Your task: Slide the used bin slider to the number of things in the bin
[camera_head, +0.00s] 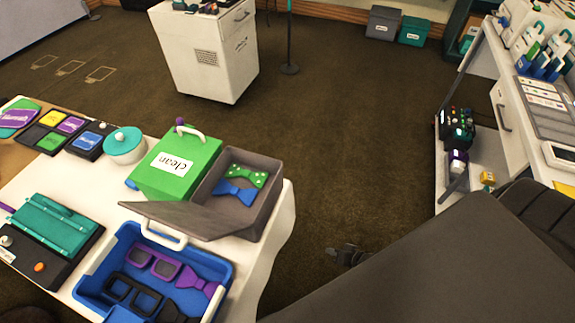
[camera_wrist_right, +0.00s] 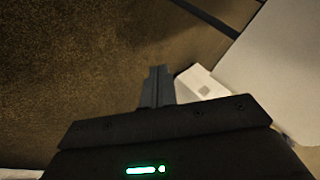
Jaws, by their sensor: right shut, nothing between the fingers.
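A blue bin (camera_head: 88,279) stands at the front of the white table, with purple glasses (camera_head: 155,264), black glasses (camera_head: 132,296) and bow ties (camera_head: 190,281) in it. No "used" label is readable on it. A black panel (camera_head: 91,152) with a blue plate and a pale knob (camera_head: 98,137) stands behind; I cannot tell whether it is the slider. My right gripper (camera_head: 349,256) is over the floor, right of the table and apart from it. Its fingers show together and empty in the right wrist view (camera_wrist_right: 157,88). My left gripper is not in view.
A green "clean" box (camera_head: 150,181) and an open grey box (camera_head: 237,222) with bow ties stand on the table. A black device (camera_head: 65,272) with an orange button sits front left. A white cabinet (camera_head: 210,60) stands behind; open floor lies between table and right-hand shelving.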

